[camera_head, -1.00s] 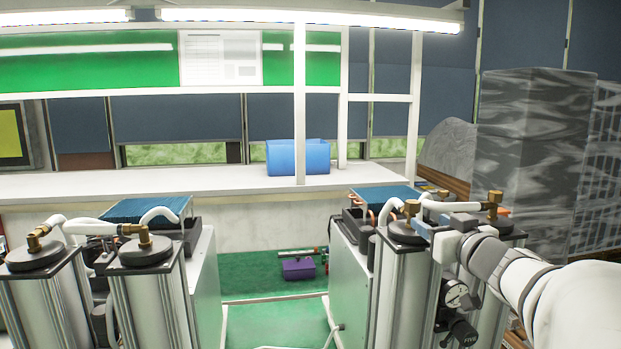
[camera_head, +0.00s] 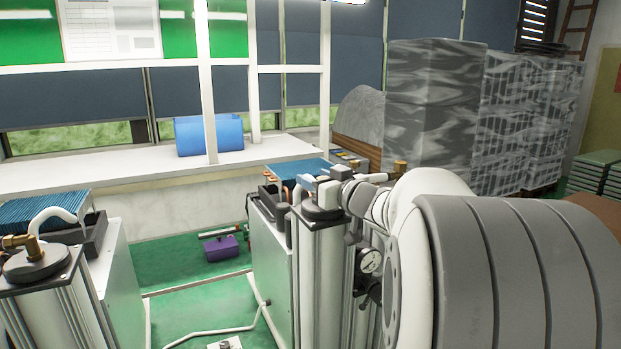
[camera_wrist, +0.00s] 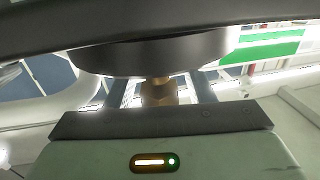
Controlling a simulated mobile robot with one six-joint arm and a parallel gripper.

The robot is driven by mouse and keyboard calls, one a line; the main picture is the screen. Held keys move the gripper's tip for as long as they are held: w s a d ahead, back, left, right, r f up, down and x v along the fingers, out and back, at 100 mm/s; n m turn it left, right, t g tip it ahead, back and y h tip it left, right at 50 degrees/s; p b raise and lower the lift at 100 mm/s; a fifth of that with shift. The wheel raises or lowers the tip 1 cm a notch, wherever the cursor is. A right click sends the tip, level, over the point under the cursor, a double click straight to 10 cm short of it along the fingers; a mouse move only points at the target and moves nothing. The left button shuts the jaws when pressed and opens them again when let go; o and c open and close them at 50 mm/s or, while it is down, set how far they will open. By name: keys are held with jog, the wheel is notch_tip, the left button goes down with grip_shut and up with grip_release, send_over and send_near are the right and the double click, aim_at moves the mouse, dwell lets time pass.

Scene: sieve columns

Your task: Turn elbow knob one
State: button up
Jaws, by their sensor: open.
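My gripper (camera_head: 313,186) is at the cap of the front right column (camera_head: 322,250) in the head view, reached over from the right. In the wrist view my gripper (camera_wrist: 160,84) is open, with a finger on each side of a brass elbow knob (camera_wrist: 160,92). A gap shows on both sides of the brass, so the fingers look apart from it. A dark round cap (camera_wrist: 150,55) lies just beyond the knob. In the head view my gripper hides this knob. Another brass elbow (camera_head: 18,241) is on the left column's black cap (camera_head: 36,264).
A pressure gauge (camera_head: 369,261) sits on the right column's side, close under my arm. A blue bin (camera_head: 209,136) stands on the white bench (camera_head: 100,176). A purple toolbox (camera_head: 220,248) lies on the green floor between the units. Wrapped stacks (camera_head: 433,110) stand behind.

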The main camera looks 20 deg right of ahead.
jog(key=shift+c, duration=0.6)
jog(key=c, duration=0.9)
